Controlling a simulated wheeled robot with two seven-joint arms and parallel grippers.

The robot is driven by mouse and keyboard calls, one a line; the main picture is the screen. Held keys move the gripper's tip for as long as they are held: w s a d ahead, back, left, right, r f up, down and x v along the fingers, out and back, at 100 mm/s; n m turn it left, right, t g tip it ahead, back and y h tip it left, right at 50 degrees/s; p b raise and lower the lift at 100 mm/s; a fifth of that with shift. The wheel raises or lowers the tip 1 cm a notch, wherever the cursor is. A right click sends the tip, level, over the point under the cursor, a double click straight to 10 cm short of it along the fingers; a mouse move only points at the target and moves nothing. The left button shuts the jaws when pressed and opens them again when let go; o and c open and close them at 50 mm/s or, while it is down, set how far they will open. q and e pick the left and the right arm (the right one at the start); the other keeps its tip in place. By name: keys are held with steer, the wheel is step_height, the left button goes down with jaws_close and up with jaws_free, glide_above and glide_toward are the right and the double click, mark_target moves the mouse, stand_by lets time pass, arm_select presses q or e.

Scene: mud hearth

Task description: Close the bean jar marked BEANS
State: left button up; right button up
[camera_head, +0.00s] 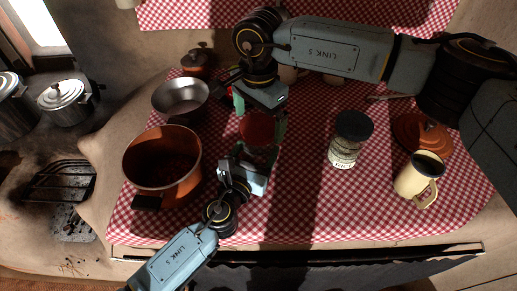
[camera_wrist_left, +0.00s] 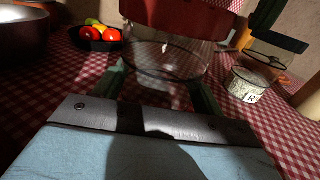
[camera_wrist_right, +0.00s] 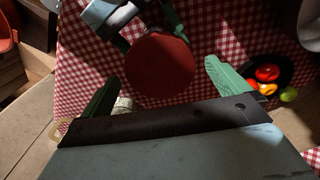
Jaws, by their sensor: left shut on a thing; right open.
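A glass jar with a dark red lid (camera_head: 257,128) stands between my two grippers on the checked cloth; no BEANS label is readable. My left gripper (camera_head: 252,156) is shut on its glass body (camera_wrist_left: 165,62), seen low in the left wrist view. The red lid (camera_wrist_left: 185,20) shows above the glass there; I cannot tell whether it is seated. My right gripper (camera_head: 259,115) is open, with its green fingers around the lid's level in the head view. In the right wrist view the round lid (camera_wrist_right: 160,65) lies ahead between the spread fingers, with gaps to both sides.
A dark-lidded jar of white grains (camera_head: 344,150) stands to the right, with a cream mug (camera_head: 418,178) beyond. A copper pot (camera_head: 163,160) and a steel pan (camera_head: 181,98) are at left. A black fruit bowl (camera_wrist_left: 96,44) stands behind. Cloth between the two jars is clear.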

steer(key=shift+f, duration=0.55)
steer(key=c, duration=1)
steer(key=shift+o, duration=0.2)
steer(key=m, duration=0.4)
steer(key=shift+m, duration=0.4)
steer(key=m, duration=0.3)
steer(key=shift+m, duration=0.4)
steer(key=m, duration=0.5)
steer(key=shift+m, duration=0.3)
steer(key=m, duration=0.3)
steer(key=shift+m, duration=0.3)
steer(key=o, duration=1)
steer(key=shift+c, duration=0.2)
